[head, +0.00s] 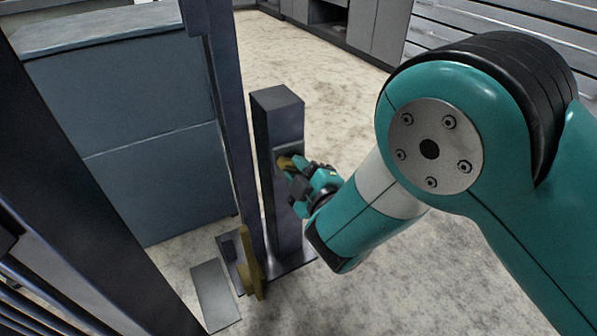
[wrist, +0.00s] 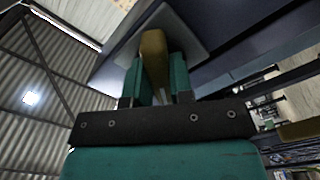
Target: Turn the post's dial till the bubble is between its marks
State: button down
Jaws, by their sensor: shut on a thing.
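The dark post (head: 275,108) stands upright left of my arm, with a recessed panel on its side. A brass part, likely the dial's grip (head: 286,162), sticks out from that panel. My gripper (head: 293,171) is at the post, with its fingers on this brass part. In the wrist view the brass dial grip (wrist: 153,58) stands between the two teal fingers of my gripper (wrist: 155,80), which are shut on it. A grey plate lies behind it on the post (wrist: 220,55). The bubble and its marks cannot be seen in either view.
A dark upright gate column (head: 228,110) stands just left of the post. Near its foot are a brass piece (head: 250,264) and a flat grey plate (head: 214,294). A blue-grey cabinet (head: 150,165) stands behind. The floor (head: 335,95) behind the post is clear.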

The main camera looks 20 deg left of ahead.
jog(key=m, duration=0.2)
jog(key=shift+m+b, duration=0.3)
jog(key=shift+b, duration=0.1)
jog(key=shift+s, duration=0.1)
jog(key=c, duration=1)
grip_release()
